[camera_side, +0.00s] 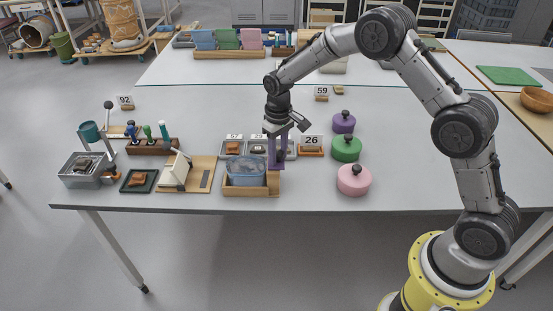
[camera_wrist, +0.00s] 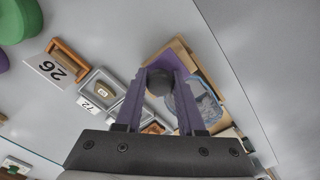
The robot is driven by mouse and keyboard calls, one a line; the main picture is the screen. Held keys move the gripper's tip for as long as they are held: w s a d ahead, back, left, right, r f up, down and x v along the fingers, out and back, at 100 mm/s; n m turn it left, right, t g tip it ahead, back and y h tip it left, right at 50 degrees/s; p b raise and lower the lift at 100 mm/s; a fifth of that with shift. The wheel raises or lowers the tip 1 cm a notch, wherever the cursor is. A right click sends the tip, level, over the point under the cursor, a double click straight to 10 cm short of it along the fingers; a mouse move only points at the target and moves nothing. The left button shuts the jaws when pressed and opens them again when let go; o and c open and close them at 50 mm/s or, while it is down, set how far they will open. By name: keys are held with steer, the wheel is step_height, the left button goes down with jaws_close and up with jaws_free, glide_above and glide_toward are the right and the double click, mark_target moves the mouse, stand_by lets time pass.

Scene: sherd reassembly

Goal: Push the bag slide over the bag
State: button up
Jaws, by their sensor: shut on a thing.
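The bag (camera_side: 245,170) is a bluish, see-through pouch standing in a wooden tray (camera_side: 250,190) near the table's front edge. In the wrist view the bag (camera_wrist: 209,106) shows to the right of my fingers. My gripper (camera_side: 276,162) has purple fingers and points down at the bag's right end. In the wrist view my gripper (camera_wrist: 160,85) is shut on a dark rounded knob (camera_wrist: 159,82), which looks like part of the bag slide.
Small trays with sherds and number cards, including card 26 (camera_side: 311,140), stand close behind and right. Purple, green and pink (camera_side: 354,180) lidded pots stand further right. A wooden board with a white wedge (camera_side: 176,170) lies left. The front right table is clear.

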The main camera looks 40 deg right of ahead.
steer(key=shift+a+f, duration=0.15)
steer(key=shift+f, duration=0.05)
steer(key=shift+w+a, duration=0.2)
steer(key=shift+w, duration=0.1)
steer(key=shift+w+a, duration=0.35)
steer(key=shift+a, duration=0.05)
steer(key=o, duration=0.9)
steer(key=shift+f, duration=0.1)
steer(key=shift+c, duration=0.2)
steer(key=shift+d, duration=0.1)
steer(key=shift+w+r, duration=0.1)
steer(key=shift+r, duration=2.9)
